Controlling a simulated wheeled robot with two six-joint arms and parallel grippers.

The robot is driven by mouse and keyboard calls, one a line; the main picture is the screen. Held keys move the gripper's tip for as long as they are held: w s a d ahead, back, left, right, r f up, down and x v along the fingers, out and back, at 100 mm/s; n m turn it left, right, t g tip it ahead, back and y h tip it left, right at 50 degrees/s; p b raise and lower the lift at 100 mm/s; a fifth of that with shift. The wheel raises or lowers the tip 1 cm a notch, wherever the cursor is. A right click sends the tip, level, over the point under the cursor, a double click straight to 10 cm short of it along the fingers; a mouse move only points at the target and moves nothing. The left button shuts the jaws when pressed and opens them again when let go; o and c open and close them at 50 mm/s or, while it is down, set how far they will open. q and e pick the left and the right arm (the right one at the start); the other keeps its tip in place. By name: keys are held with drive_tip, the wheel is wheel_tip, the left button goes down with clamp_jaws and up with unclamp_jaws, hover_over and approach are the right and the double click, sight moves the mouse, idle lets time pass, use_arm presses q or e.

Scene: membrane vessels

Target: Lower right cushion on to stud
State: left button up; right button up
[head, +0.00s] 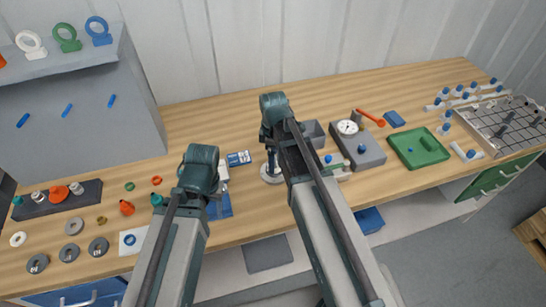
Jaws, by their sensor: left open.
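My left gripper (213,190) is open, low over the front middle of the wooden bench. It is beside a small white piece (223,172) and a blue block (221,208), and the arm partly covers this spot. My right gripper (272,150) points down at the middle of the bench, mostly hidden by its own arm. Just below it is a round pale base (271,176) on the bench. I cannot tell whether the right gripper holds anything. I cannot make out a cushion or a stud with certainty.
A grey box with a dial (347,127), a green tray (418,148) and a rack (505,125) stand to the right. A grey shelf unit (75,120) stands at the left. Rings and small fittings lie at left front. The back strip of the bench (225,118) is clear.

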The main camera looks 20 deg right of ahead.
use_arm(q)
drive_tip(key=shift+r, duration=0.2)
use_arm(e)
drive_tip(key=shift+r, duration=0.15)
use_arm(q)
wheel_tip(320, 180, up, 14)
drive_tip(key=p, duration=1.4)
drive_tip(key=shift+f, duration=0.25)
use_arm(e)
wheel_tip(320, 180, up, 14)
drive_tip(key=shift+f, duration=0.2)
use_arm(q)
drive_tip(key=shift+f, duration=0.1)
use_arm(e)
drive_tip(key=shift+f, duration=0.1)
use_arm(q)
wheel_tip(320, 180, down, 9)
drive_tip(key=b, duration=0.9)
use_arm(e)
drive_tip(key=s+a+f+m, duration=0.4)
drive_tip(key=s+a+m, duration=0.1)
drive_tip(key=s, duration=0.2)
drive_tip(key=s+a+f+m+h, duration=0.1)
drive_tip(key=s+a+f+m, duration=0.4)
drive_tip(key=s, duration=0.2)
drive_tip(key=shift+s, duration=0.25)
use_arm(q)
drive_tip(key=shift+d, duration=0.1)
use_arm(e)
drive_tip(key=shift+d, duration=0.1)
